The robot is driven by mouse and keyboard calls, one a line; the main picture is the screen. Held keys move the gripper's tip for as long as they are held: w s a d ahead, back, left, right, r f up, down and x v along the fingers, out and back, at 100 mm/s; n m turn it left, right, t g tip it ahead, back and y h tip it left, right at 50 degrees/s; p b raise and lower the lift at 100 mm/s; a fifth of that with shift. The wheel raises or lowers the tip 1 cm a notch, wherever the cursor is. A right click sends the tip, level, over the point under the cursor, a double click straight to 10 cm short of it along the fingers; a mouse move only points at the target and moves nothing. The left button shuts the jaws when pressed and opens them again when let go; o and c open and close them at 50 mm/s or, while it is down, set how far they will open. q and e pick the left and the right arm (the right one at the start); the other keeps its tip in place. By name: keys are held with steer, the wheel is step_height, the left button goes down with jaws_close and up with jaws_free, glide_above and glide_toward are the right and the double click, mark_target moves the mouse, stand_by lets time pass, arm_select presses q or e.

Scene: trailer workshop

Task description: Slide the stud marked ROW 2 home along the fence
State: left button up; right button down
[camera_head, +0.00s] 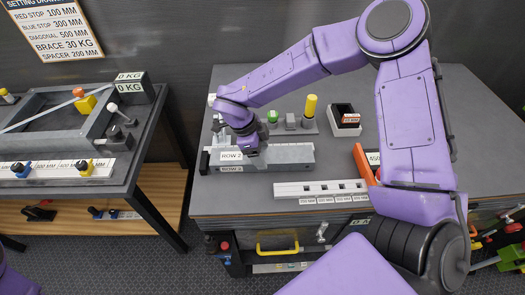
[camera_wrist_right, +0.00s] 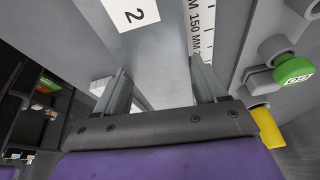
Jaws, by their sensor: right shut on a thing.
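The stud marked ROW 2 (camera_head: 285,154) is a grey bar lying on the bench at the right, its white label at its left end. My right gripper (camera_head: 249,151) is shut on it from above, just right of that label. In the right wrist view, the two fingers of my right gripper (camera_wrist_right: 160,80) stand either side of the grey stud (camera_wrist_right: 155,50), with the "2" of its label showing. A strip with a millimetre scale (camera_wrist_right: 203,28) runs beside the stud there; whether it is the fence I cannot tell. My left gripper is out of view.
A green knob (camera_head: 272,116) and a yellow post (camera_head: 310,106) stand behind the stud. A black-and-white bin (camera_head: 345,120) is further right. In front lies a white slotted strip (camera_head: 320,188), beside an orange bar (camera_head: 363,165). A left bench (camera_head: 75,193) stands across a gap.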

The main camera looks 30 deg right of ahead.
steer(key=shift+w+a+r, duration=0.1)
steer(key=shift+w+a, duration=0.05)
steer(key=shift+w, duration=0.15)
steer(key=shift+w+a, duration=0.15)
steer(key=shift+a, duration=0.05)
steer(key=shift+c, duration=0.3)
jaws_free()
steer(key=shift+o, duration=0.3)
steer(key=shift+w, duration=0.2)
steer(key=shift+a+r, duration=0.2)
steer(key=b+v, duration=0.2)
steer(key=v, duration=0.7)
steer(key=shift+r, duration=0.35)
